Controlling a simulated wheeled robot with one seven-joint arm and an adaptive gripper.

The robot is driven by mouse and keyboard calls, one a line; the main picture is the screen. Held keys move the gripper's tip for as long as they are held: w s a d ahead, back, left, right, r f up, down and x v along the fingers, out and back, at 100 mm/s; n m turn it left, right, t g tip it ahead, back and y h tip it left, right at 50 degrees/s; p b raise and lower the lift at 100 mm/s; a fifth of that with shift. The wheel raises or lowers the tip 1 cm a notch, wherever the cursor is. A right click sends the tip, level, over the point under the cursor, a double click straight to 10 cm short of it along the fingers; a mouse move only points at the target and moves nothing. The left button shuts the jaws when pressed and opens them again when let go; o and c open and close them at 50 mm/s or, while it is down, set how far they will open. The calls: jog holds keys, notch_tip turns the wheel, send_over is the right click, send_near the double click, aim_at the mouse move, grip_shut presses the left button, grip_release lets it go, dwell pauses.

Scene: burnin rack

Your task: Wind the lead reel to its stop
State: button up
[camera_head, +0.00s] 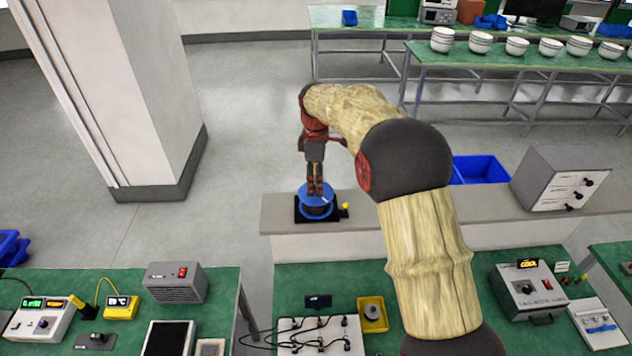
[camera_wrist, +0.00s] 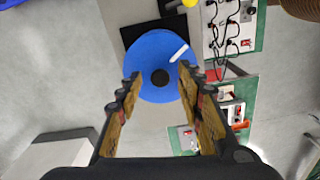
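The lead reel (camera_head: 318,208) is a blue disc with a dark hub and a white mark near its rim. It sits on a black base (camera_head: 300,215) at the left end of a grey bench. In the wrist view the blue reel (camera_wrist: 158,50) faces the camera, with its white mark at the upper right. My gripper (camera_head: 315,193) points down at the reel. In the wrist view its two fingers (camera_wrist: 160,80) stand apart at either side of the reel's lower part, with nothing between their tips but the view of the reel. I cannot tell whether they touch it.
A yellow knob (camera_head: 345,208) stands just right of the reel. Green tables with instruments (camera_head: 255,300) lie in front. A white pillar (camera_head: 120,90) rises at left.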

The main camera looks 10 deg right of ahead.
jog(key=shift+c, duration=1.3)
grip_shut()
jog(key=m, duration=0.3)
jog(key=shift+m, duration=1.9)
jog(key=shift+o, duration=1.3)
grip_release()
